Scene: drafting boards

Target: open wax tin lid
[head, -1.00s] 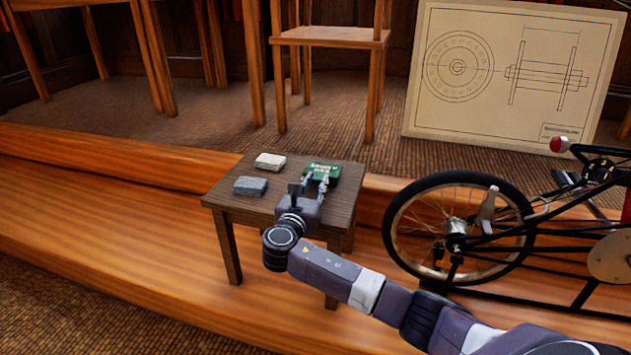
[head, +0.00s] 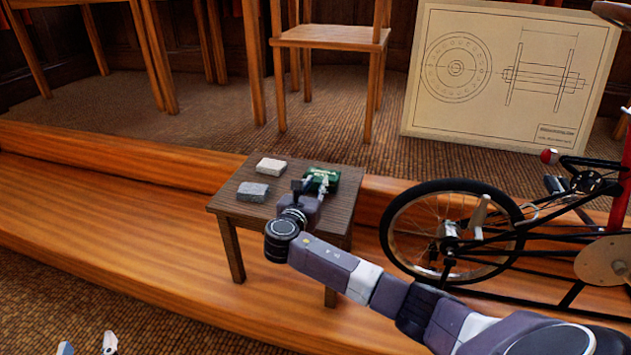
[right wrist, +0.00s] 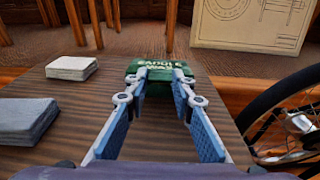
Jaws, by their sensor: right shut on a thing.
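The green wax tin (head: 321,179) sits at the right back of the small wooden table. In the right wrist view the tin (right wrist: 160,71) shows pale lettering on its green top. My right gripper (head: 316,184) is at the near side of the tin. In the right wrist view the gripper (right wrist: 160,78) has one finger at each side of the tin and is shut on it. Whether it grips the lid or the body I cannot tell. My left gripper (head: 88,345) shows only as two separated fingertips at the bottom left edge, empty and far from the table.
A pale block (head: 271,166) and a grey block (head: 253,192) lie on the left of the table (head: 262,213). A bicycle (head: 450,235) stands close on the right. A framed drawing (head: 505,75) leans behind, and chairs stand at the back.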

